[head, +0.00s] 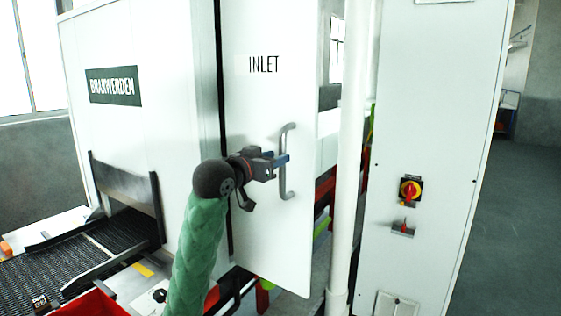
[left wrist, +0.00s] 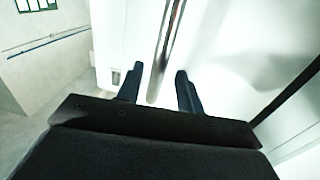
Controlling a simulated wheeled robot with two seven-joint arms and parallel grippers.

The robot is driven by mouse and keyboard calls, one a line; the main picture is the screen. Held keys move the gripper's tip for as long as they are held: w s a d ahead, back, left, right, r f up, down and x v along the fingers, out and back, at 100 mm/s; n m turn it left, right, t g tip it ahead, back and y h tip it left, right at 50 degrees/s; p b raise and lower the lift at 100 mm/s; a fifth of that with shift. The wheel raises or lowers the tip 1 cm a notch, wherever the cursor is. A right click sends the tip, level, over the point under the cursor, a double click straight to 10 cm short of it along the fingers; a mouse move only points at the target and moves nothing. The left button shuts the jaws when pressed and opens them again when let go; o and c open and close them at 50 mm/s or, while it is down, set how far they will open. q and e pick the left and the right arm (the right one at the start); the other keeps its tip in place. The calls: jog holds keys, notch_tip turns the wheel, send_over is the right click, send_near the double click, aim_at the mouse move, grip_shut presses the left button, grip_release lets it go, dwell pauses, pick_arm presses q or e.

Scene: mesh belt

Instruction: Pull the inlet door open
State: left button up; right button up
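The inlet door (head: 266,110) is a tall white panel marked INLET, with a dark gap along its left edge. My left gripper (head: 283,160) is at the middle of the handle. In the left wrist view the bar of the handle (left wrist: 166,50) runs between the two open fingers (left wrist: 158,87), with a gap visible on each side. Part of the handle is hidden by the fingers in the head view. My right gripper is not in view.
A white pipe (head: 348,150) stands right of the door, before a white cabinet (head: 430,120) with a red and yellow switch (head: 410,191). The dark mesh belt (head: 60,268) lies at lower left. Floor (head: 515,220) is clear at far right.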

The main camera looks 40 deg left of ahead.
pick_arm(q)
jog(key=shift+s+a+b, duration=0.1)
jog(key=shift+s+b, duration=0.65)
jog(key=shift+s, duration=1.45)
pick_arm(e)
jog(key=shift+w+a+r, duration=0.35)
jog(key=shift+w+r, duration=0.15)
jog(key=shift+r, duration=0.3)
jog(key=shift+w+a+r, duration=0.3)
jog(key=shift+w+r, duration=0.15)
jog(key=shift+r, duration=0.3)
